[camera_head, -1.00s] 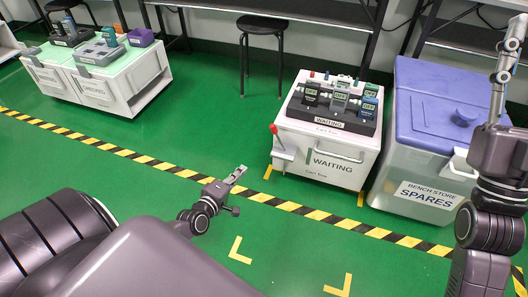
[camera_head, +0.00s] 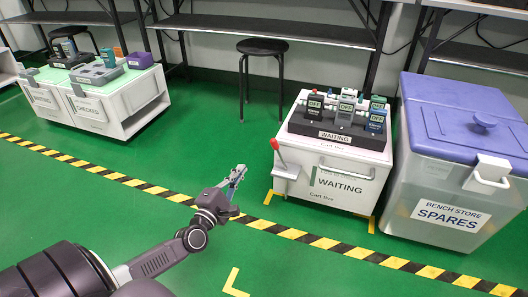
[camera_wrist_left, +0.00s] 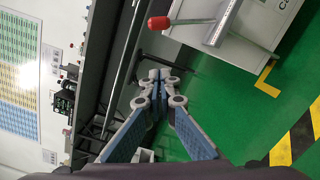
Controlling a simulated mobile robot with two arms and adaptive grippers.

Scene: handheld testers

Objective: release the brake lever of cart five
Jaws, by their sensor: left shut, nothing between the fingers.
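Cart five (camera_head: 335,160) is a white cart labelled WAITING, standing right of centre in the head view. Its brake lever (camera_head: 274,144) has a red knob on a thin stalk, rising from a bracket (camera_head: 287,172) on the cart's left front side. The lever's red knob (camera_wrist_left: 158,23) and stalk also show at the top of the left wrist view. My left gripper (camera_head: 238,178) is shut and empty, left of the lever and apart from it. Its closed fingers (camera_wrist_left: 157,78) point toward the lever side in the wrist view. My right gripper is out of view.
A tray of handheld testers (camera_head: 340,122) sits on the cart. The spares bin (camera_head: 445,190) with a blue lid stands close on its right. A CHECKED cart (camera_head: 105,108) is at the back left, a black stool (camera_head: 262,47) behind. Green floor lies open before the striped line (camera_head: 150,188).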

